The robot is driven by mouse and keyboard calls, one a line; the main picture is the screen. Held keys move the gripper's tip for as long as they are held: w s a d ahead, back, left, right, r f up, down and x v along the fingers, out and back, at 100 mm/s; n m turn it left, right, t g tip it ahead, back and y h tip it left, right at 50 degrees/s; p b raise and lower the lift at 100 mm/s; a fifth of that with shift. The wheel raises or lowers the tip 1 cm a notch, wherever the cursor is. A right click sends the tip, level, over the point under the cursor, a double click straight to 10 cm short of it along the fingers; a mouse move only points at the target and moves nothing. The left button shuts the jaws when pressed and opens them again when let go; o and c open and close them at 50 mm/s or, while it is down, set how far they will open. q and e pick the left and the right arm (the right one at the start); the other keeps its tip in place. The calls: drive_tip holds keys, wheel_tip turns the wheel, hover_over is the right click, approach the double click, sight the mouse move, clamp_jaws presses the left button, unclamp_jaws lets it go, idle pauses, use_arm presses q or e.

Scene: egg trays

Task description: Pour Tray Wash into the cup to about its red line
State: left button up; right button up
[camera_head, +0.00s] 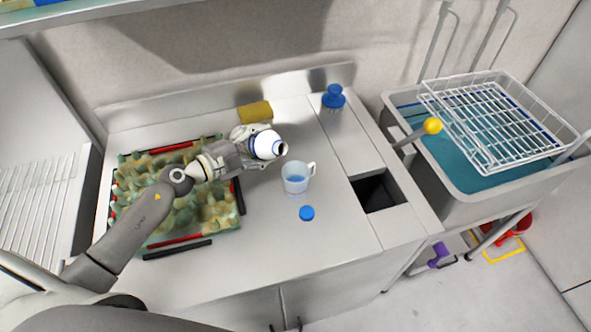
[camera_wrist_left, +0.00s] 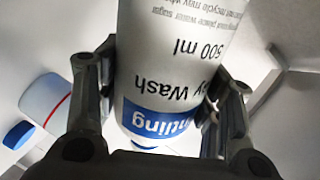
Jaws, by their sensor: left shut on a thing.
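My left gripper (camera_head: 252,144) is shut around the white Tray Wash bottle (camera_head: 264,145), whose label also shows upside down in the left wrist view (camera_wrist_left: 170,85). The bottle is tipped over, its uncapped mouth pointing right, a little above and behind the cup in the head view. The clear cup (camera_head: 295,179) stands upright on the counter with its handle to the right and holds some light blue liquid. Its red line shows in the left wrist view on the cup (camera_wrist_left: 42,98); the level against it is unclear. No stream is visible. My right gripper is out of view.
A blue cap (camera_head: 307,213) lies in front of the cup. A greenish egg tray (camera_head: 222,222) lies under my left arm. A yellow sponge (camera_head: 255,111) and a blue-handled brush (camera_head: 333,97) sit at the back. A square opening (camera_head: 375,193) and a water-filled sink (camera_head: 472,180) are right.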

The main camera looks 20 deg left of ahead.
sight(254, 141)
use_arm(q)
drive_tip(key=shift+r, duration=0.15)
drive_tip(key=r+n+p, duration=0.1)
drive_tip(key=p, duration=0.1)
drive_tip(key=d+r+n+p, duration=0.1)
drive_tip(key=p, duration=0.1)
drive_tip(key=r+h+p, duration=0.1)
drive_tip(key=p, duration=0.1)
drive_tip(key=shift+s+d+r+n, duration=0.15)
drive_tip(key=shift+s+d+n, duration=0.1)
drive_tip(key=shift+n, duration=0.15)
drive_tip(key=shift+s+d+f+n, duration=0.1)
drive_tip(key=shift+d+f+n, duration=0.05)
drive_tip(key=shift+f+n, duration=0.5)
drive_tip(key=shift+r+n+h+p, duration=0.3)
drive_tip(key=shift+n+p, duration=0.25)
drive_tip(key=shift+n, duration=0.3)
drive_tip(key=shift+w+a+n+h+p, duration=0.2)
drive_tip(key=shift+a+n+h+p, duration=0.15)
drive_tip(key=shift+n, duration=0.45)
drive_tip(key=shift+r+n+p, duration=0.65)
drive_tip(key=shift+n+p, duration=0.15)
drive_tip(key=shift+p, duration=0.15)
drive_tip(key=shift+f+n+h, duration=0.25)
drive_tip(key=shift+f+n, duration=0.2)
drive_tip(key=shift+n, duration=0.65)
